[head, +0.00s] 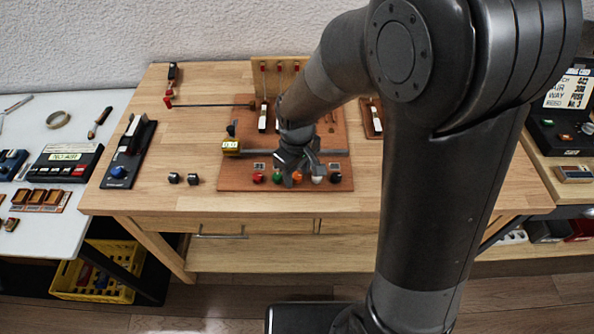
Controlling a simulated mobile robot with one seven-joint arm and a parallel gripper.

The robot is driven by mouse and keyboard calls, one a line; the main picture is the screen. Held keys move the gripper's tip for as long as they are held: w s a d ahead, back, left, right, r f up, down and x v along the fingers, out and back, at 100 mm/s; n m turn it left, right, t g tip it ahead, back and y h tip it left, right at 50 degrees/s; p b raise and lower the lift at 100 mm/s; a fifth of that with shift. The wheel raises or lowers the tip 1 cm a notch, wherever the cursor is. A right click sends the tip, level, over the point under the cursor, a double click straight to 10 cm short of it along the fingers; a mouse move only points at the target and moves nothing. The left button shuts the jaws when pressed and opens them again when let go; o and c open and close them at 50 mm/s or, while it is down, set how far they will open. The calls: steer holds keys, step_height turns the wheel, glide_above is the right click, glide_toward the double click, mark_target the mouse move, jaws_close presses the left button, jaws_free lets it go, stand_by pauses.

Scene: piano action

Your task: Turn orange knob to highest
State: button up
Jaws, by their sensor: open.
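The orange knob (297,177) sits in a row of coloured knobs along the front edge of a reddish-brown board (230,181) on the wooden table. My gripper (299,168) is open and points down over the board, right at the orange knob. Its fingers partly cover the knob, so its pointer and setting cannot be read. I cannot tell whether the fingers touch it.
A red knob (258,177) and a green knob (277,178) lie to the left; a white knob (317,178) and a black knob (336,177) to the right. The wooden table (190,130) is mostly clear on the left.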

steer(key=shift+c, duration=0.4)
jaws_close()
steer(key=shift+m, duration=0.3)
